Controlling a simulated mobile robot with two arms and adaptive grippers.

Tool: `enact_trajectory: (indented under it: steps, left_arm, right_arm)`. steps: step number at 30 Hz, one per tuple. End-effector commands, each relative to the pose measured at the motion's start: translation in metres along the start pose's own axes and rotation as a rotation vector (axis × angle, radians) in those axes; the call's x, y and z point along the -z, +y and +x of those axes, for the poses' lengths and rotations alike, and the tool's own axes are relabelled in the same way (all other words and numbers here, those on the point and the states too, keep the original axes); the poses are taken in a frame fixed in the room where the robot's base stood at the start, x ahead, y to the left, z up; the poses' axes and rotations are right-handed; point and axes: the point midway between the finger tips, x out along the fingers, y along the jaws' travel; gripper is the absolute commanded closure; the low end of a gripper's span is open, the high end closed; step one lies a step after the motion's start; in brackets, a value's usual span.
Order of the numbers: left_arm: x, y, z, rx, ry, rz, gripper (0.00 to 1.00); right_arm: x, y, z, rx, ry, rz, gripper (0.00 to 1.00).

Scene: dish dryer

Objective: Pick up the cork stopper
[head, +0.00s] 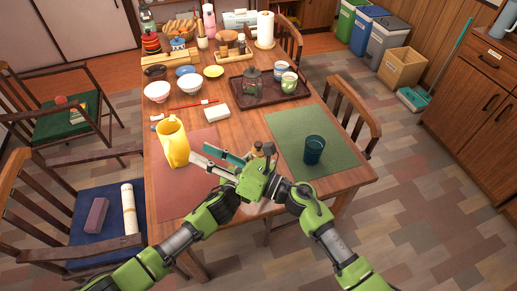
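A small tan-brown thing (268,148) shows just behind my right gripper, near the inner edge of the green placemat. It could be the cork stopper, but it is partly hidden and too small to be sure. My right gripper (204,156) reaches across to the left over the red placemat. Its two fingers are apart with nothing visible between them, and their tips are close to the yellow pitcher (174,143). My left arm comes up from the lower left. Its gripper is hidden behind or overlapped by the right wrist, so its fingers cannot be made out.
A teal cup (314,149) stands on the green placemat (338,146). Chairs flank the table. The red placemat (180,197) is bare at front.

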Motion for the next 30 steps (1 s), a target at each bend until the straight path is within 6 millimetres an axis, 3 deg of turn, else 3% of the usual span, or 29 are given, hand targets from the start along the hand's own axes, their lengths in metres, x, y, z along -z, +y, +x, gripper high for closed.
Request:
enact_trajectory:
  steps: [3, 9, 15, 19, 30]
  left_arm:
    - [-0.001, -0.001, 0.000, 0.002, -0.003, 0.001, 0.87]
    - [-0.001, -0.001, 0.000, 0.002, -0.003, 0.001, 0.87]
    - [-0.001, -0.001, 0.000, 0.002, -0.002, 0.001, 0.87]
    - [-0.001, -0.001, 0.000, 0.001, -0.002, 0.001, 0.87]
    - [-0.001, -0.001, 0.000, 0.001, -0.002, 0.001, 0.87]
  right_arm:
    - [0.002, -0.032, -0.045, 0.176, -0.079, -0.124, 0.65]
    - [0.009, -0.075, -0.123, 0.457, -0.092, -0.329, 0.65]
    - [0.015, -0.095, -0.171, 0.610, -0.049, -0.444, 0.65]
    - [0.014, -0.104, -0.172, 0.637, -0.038, -0.471, 0.65]
    - [0.005, -0.135, -0.128, 0.637, -0.036, -0.471, 0.65]
